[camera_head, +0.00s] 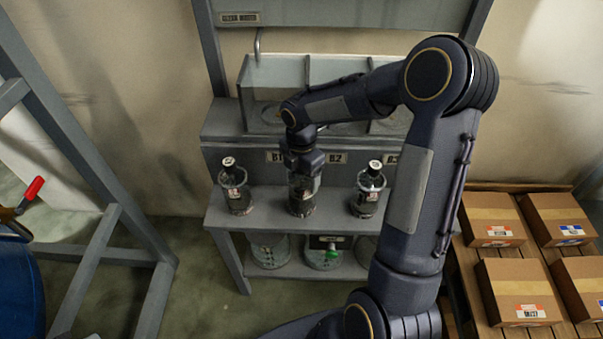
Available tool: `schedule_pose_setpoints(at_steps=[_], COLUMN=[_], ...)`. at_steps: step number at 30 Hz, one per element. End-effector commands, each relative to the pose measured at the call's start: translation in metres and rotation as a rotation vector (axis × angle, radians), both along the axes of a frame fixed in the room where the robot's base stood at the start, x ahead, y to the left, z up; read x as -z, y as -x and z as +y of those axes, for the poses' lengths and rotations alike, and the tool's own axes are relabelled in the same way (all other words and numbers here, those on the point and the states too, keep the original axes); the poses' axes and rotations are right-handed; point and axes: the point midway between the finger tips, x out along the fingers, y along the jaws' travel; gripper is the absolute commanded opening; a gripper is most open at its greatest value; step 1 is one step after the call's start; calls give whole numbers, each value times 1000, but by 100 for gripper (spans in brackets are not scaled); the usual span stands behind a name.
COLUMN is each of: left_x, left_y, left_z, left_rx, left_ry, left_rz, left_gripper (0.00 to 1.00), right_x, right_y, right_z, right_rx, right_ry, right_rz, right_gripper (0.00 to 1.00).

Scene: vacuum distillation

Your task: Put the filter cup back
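Three clear glass cups stand in a row on the grey shelf of the bench: a left cup (236,196), a middle cup (302,196) and a right cup (367,197). The left and right cups have dark necks or knobs with pale tops. I cannot tell for sure which one is the filter cup. My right gripper (303,170) points down at the middle cup and hides its top. Whether its fingers are closed on that cup is too small and dark to tell. My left gripper is not in view.
Behind the cups is a glass-walled tank (275,72) with compartments, above labels such as B2. Round glass vessels (270,252) sit underneath. Cardboard boxes (493,220) lie on a wooden pallet at right. A blue drum (20,295) and grey frame stand at left.

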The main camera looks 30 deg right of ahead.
Motion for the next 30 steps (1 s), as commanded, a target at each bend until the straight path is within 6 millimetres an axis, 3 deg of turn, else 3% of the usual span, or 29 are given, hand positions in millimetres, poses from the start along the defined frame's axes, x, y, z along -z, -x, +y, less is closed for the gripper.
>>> schedule_pose_setpoints(at_steps=[3, 14, 30], left_x=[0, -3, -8], left_y=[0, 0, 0], left_z=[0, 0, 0], left_rx=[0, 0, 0], left_ry=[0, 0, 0], left_rz=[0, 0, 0], left_gripper=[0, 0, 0], right_x=[0, -7, -107], right_y=[0, 0, -1], right_z=[0, 0, 0], right_rx=[0, 0, 0], right_ry=[0, 0, 0], right_rz=[0, -2, -4], right_gripper=[90, 90, 90])
